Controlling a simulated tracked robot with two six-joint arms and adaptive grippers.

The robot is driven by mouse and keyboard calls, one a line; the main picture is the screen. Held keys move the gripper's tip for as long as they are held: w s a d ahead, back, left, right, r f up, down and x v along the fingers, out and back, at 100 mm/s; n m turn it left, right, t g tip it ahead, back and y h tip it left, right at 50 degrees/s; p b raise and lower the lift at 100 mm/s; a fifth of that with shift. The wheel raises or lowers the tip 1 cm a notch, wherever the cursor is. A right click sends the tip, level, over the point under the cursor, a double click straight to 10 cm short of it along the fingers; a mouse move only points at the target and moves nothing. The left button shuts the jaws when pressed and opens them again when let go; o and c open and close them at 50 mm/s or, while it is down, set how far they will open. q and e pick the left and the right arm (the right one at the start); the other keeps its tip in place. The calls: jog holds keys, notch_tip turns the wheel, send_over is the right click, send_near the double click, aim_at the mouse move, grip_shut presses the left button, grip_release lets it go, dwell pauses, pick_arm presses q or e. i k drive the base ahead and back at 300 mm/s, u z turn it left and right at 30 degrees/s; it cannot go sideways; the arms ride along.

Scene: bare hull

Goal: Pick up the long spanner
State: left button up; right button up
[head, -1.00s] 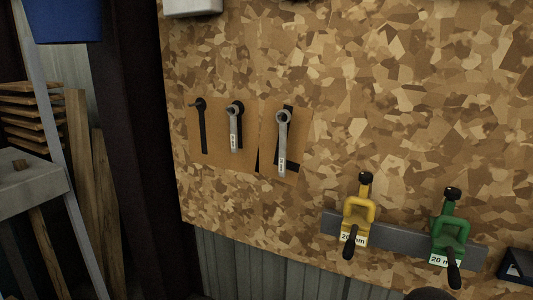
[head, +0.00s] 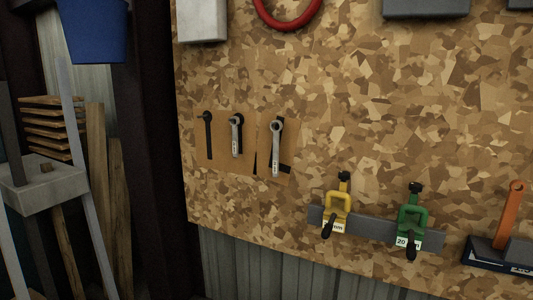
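Two grey ring-ended spanners hang on the chipboard wall panel in the head view. The longer spanner (head: 276,150) hangs on the right, over a black painted outline on a tan backing. The shorter spanner (head: 235,138) hangs to its left, beside another black outline. Both hang upright with the ring at the top and a small white label low on the handle. A black outline (head: 208,135) at the far left has no spanner over it. Neither of my grippers shows in the view.
A yellow clamp (head: 337,210) and a green clamp (head: 411,220) hang on a grey bar (head: 375,228) at lower right. An orange-handled tool (head: 509,214) stands further right. A blue bucket (head: 94,30), wooden planks (head: 96,185) and a grey block (head: 40,187) are at left.

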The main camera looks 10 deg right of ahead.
aim_at(275, 140)
jog(key=z, duration=0.15)
jog(key=i, duration=0.9)
jog(key=u, duration=0.1)
